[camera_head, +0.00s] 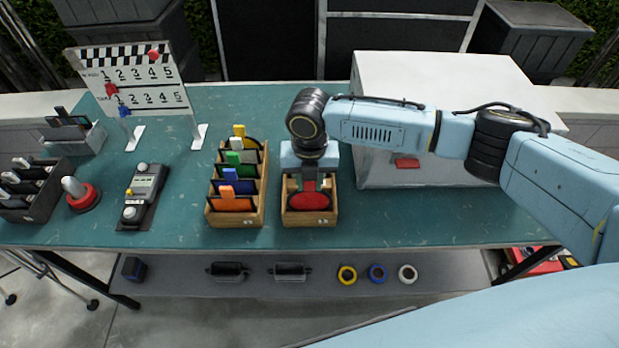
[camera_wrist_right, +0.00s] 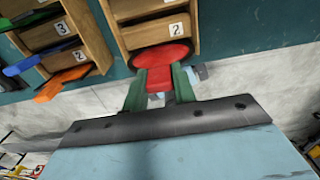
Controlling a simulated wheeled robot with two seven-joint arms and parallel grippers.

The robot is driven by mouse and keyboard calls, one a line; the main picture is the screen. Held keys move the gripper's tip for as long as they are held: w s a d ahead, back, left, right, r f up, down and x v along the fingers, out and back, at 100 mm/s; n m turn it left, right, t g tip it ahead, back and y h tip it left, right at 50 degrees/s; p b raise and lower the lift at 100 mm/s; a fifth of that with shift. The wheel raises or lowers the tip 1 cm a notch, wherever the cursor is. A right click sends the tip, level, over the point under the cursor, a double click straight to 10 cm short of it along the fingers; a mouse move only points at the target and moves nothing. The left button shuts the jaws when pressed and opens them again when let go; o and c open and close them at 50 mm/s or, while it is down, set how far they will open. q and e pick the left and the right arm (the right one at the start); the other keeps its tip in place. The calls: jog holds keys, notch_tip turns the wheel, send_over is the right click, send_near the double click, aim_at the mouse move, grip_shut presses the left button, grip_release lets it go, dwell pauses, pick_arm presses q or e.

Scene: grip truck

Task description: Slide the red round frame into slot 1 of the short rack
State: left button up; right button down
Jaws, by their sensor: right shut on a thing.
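The red round frame (camera_head: 308,201) shows at the front of the short rack (camera_head: 309,219), a small wooden box with dividers. In the right wrist view the red frame (camera_wrist_right: 163,52) overlaps the near part of the short rack (camera_wrist_right: 193,22), just below a label marked 2. I cannot tell whether it is inside a slot or above it. My right gripper (camera_head: 309,184) is over the rack, pointing down. In its wrist view the gripper (camera_wrist_right: 160,80) is shut on the red tab of the frame. The left gripper is not in view.
A longer wooden rack (camera_head: 235,219) with yellow, green, blue and orange tabs stands close on the left. A white box (camera_head: 450,95) stands behind on the right, near my arm. A clapperboard (camera_head: 130,80) stands at the back left. The table's front right (camera_head: 410,220) is clear.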

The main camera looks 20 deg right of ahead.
jog(key=shift+f+b, duration=0.75)
jog(key=shift+f, duration=0.7)
jog(key=c, duration=1.1)
grip_release()
jog(key=shift+o, duration=0.2)
notch_tip(320, 180, up, 14)
jog(key=shift+f+b, duration=0.25)
jog(key=shift+b, duration=0.05)
jog(key=shift+f, duration=0.1)
